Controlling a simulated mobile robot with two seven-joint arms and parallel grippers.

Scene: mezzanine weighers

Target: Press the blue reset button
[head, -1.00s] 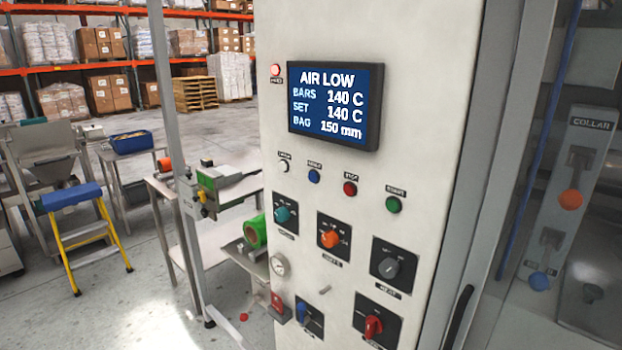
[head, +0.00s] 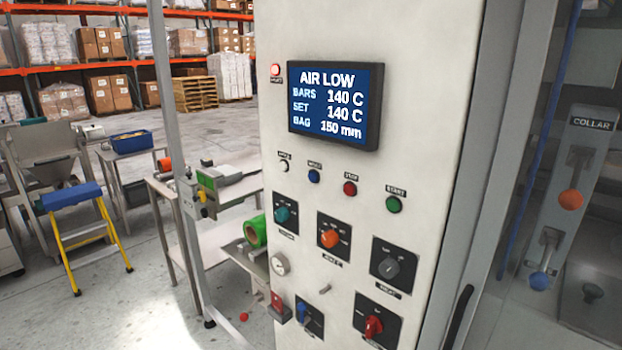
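The blue reset button (head: 314,176) is a small round button on the pale control panel (head: 420,110), in the row below the screen. A white button (head: 284,166) is to its left; a red button (head: 350,188) and a green button (head: 394,205) are to its right. The screen (head: 335,105) reads AIR LOW, bars 140 C, set 140 C, bag 150 mm. A red lamp (head: 275,70) glows at the screen's upper left. Neither of my grippers is in the head view, and nothing covers the blue button.
Below the buttons are a teal knob (head: 286,214), an orange knob (head: 330,238), a grey knob (head: 389,268) and a red knob (head: 373,326). A gauge (head: 279,264) is at the panel's left edge. A blue-topped step ladder (head: 75,195) stands on open floor at left.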

